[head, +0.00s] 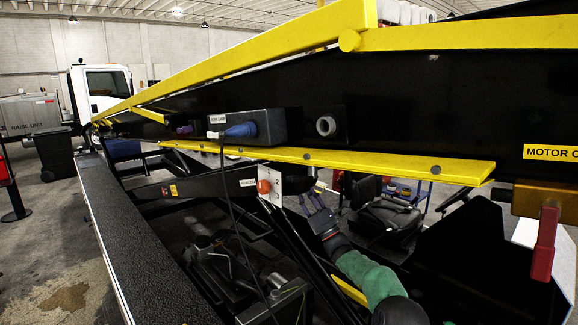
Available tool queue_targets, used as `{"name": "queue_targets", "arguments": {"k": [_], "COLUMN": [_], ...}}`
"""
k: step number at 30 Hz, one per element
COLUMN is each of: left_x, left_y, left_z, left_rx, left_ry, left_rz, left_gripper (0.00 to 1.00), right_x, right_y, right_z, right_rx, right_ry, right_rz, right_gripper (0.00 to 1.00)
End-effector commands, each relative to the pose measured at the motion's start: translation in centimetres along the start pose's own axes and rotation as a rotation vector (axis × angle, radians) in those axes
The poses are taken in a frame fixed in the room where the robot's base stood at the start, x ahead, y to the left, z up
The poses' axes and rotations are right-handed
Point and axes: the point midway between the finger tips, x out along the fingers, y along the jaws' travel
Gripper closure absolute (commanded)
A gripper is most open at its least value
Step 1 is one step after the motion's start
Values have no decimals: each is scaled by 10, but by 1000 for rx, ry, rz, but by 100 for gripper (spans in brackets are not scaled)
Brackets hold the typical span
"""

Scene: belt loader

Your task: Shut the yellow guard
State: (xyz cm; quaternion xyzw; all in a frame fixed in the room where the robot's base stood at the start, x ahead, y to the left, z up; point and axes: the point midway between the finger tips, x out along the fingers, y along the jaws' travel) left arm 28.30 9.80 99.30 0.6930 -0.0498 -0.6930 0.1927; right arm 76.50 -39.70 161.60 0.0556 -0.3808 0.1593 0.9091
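A long flat yellow panel (400,166), which looks like the guard, juts out from the black side of the loader below a dark box. My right gripper (311,198) is below the panel, near the middle of the view, on an arm with a green sleeve. Its two fingers look apart, with nothing seen between them. It does not appear to touch the panel. My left gripper is not in view.
A dark box (270,127) with a blue plug (241,130) and a hanging cable sits above the panel. A white plate with an orange knob (264,187) is left of my gripper. A red handle (544,244) hangs at right. Yellow rails (460,37) run overhead. A black seat (385,215) stands behind.

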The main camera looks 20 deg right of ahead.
Motion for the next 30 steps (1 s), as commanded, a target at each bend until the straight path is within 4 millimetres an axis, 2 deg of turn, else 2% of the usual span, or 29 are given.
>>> {"name": "queue_targets", "arguments": {"k": [7, 15, 21, 30], "left_x": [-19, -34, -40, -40], "left_y": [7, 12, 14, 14], "left_z": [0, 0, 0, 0], "left_rx": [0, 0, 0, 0], "left_ry": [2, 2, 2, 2], "left_rz": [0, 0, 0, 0], "left_gripper": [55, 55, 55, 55], "right_x": [45, 79, 91, 94], "right_y": [2, 1, 1, 1], "right_z": [1, 0, -1, -1], "right_rx": [2, 1, 2, 1], "right_ry": [-1, 0, 1, 1], "right_rz": [2, 0, 0, 0], "right_gripper": [68, 68, 68, 68]}}
